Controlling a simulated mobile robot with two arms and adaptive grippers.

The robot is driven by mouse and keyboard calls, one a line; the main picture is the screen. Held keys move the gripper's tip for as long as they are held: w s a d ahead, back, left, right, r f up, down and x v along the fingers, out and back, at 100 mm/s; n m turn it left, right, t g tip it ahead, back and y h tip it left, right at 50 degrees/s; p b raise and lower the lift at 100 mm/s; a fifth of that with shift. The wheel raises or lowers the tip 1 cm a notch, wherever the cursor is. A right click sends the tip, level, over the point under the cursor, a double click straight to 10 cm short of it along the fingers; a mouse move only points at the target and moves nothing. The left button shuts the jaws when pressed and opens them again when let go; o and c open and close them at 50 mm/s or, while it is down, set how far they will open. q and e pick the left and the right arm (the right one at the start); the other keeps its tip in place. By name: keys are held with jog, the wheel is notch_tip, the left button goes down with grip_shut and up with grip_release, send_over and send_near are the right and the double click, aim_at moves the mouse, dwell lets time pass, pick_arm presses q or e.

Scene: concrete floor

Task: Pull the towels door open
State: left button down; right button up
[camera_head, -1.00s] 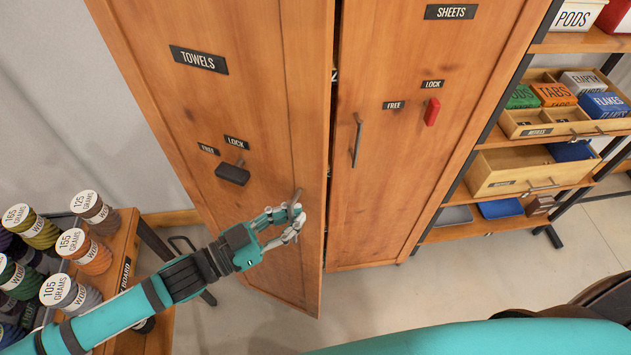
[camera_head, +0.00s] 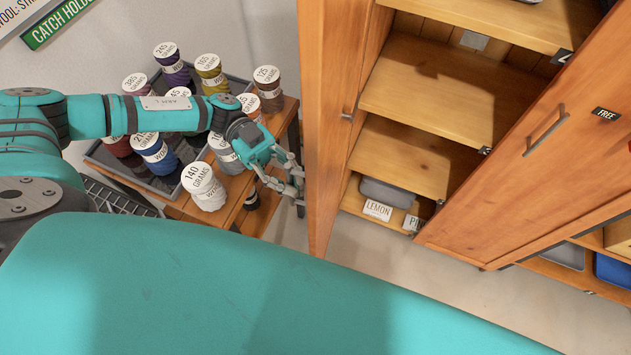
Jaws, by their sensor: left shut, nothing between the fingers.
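The towels door (camera_head: 325,90) is a tall wooden panel that stands open, swung out from the cabinet and seen at a steep angle. My right gripper is not in view.
The sheets door (camera_head: 560,140), with its own handle, is at the right. A grey bin (camera_head: 388,192) sits low inside the cabinet. Labelled yarn spools (camera_head: 205,187) crowd a wooden stand (camera_head: 235,200) under my left arm. Some bare floor shows below the cabinet.

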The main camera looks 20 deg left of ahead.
pick_arm(q)
jog(key=shift+w+a+b, duration=0.2)
jog(key=shift+a+b, duration=0.2)
jog(key=shift+a, duration=1.8)
jog(key=c, duration=1.7)
grip_release()
jog(key=o, duration=0.3)
notch_tip(320, 180, up, 10)
jog(key=shift+r, duration=0.1)
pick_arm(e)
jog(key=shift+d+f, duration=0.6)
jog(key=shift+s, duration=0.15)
